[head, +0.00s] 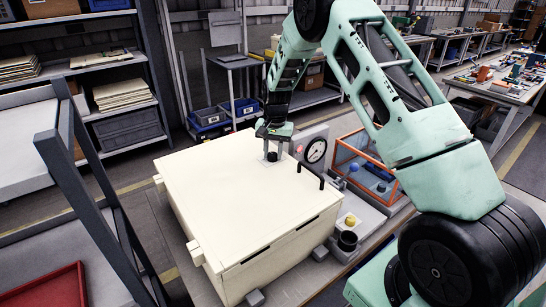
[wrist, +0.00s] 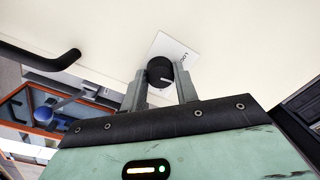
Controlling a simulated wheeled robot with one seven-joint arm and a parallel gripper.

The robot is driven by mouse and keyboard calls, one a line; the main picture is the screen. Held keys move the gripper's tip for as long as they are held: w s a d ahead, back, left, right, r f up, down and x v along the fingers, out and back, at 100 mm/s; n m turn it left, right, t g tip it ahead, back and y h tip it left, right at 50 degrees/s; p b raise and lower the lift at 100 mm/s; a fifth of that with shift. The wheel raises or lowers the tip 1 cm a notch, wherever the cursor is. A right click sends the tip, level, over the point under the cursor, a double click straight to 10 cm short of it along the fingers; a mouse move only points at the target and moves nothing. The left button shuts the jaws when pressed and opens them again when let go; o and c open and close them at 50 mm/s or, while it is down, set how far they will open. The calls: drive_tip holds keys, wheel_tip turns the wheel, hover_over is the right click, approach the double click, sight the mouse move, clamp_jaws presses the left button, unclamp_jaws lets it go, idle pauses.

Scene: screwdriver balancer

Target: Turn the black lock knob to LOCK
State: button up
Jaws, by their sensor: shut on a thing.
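The black lock knob (wrist: 160,71) stands on the flat top of a cream box (head: 225,190), near its far edge in the head view. A white line on the knob points to the right in the wrist view. A white label (wrist: 178,48) with partly hidden lettering lies behind the knob. My gripper (wrist: 161,82) has its two grey fingers on either side of the knob, shut on it. In the head view my gripper (head: 272,147) comes down from above, and the knob (head: 272,156) shows small between the fingers.
A black bar handle (head: 311,175) stands on the box top right of the knob. A pressure gauge (head: 316,150) and an orange-framed clear case (head: 368,165) stand beyond the box. A yellow button (head: 349,219) is at the right. Most of the box top is clear.

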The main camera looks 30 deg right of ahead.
sight(275, 153)
drive_tip(key=n+b, duration=0.1)
drive_tip(key=n, duration=0.2)
drive_tip(key=shift+w+n, duration=0.1)
drive_tip(key=shift+n, duration=0.2)
drive_tip(key=shift+n+b, duration=0.65)
drive_tip(key=shift+n, duration=1.05)
drive_tip(key=o, duration=1)
drive_tip(key=r+b, duration=0.1)
drive_tip(key=r, duration=0.4)
drive_tip(key=r+b, duration=0.1)
drive_tip(key=r, duration=0.5)
drive_tip(key=r+b, duration=0.1)
drive_tip(key=r, duration=0.5)
drive_tip(key=shift+d+r+b, duration=0.25)
drive_tip(key=shift+d+b, duration=0.1)
drive_tip(key=shift+d, duration=0.05)
